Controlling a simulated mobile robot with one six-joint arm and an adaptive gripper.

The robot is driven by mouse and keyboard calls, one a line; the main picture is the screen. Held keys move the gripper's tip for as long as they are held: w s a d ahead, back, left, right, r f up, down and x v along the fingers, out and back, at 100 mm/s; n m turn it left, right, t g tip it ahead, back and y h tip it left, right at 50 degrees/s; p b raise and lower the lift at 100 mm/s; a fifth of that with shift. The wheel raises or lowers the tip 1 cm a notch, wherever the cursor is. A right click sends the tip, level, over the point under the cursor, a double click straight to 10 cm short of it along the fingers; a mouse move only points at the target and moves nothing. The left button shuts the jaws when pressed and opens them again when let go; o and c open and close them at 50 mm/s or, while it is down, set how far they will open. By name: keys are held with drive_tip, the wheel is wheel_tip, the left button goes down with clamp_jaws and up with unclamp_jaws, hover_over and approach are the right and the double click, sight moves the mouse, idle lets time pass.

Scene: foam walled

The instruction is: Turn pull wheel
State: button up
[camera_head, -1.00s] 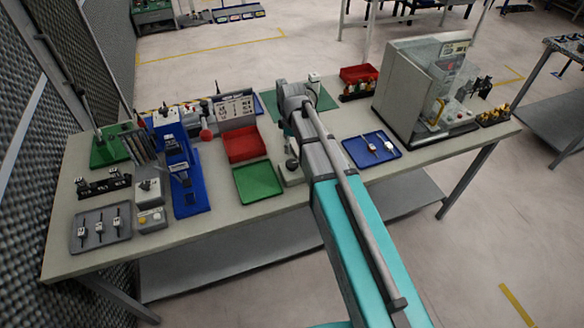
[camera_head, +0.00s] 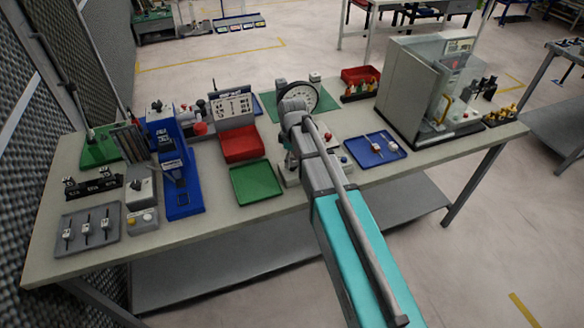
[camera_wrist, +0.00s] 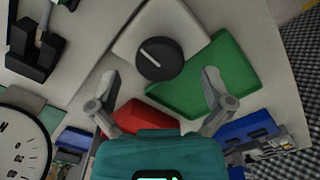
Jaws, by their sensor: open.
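A dark round knob with a white line across its top, which I take to be the pull wheel (camera_wrist: 160,58), sits on a light grey base (camera_wrist: 133,37) in the wrist view. My gripper (camera_wrist: 160,76) is open, with one finger on each side of the knob and visible gaps to it. I cannot tell how far the fingertips are above the base. In the head view my arm hides most of the knob and base, which stand right of the green tray.
A green tray (camera_head: 257,182) and a red bin (camera_head: 241,144) are left of my arm. A blue tray (camera_head: 374,150) and a grey machine (camera_head: 409,80) are to the right.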

drive_tip(key=shift+f+b, duration=0.9)
drive_tip(key=shift+f, duration=0.35)
drive_tip(key=shift+c, duration=0.3)
drive_tip(key=c, duration=1.1)
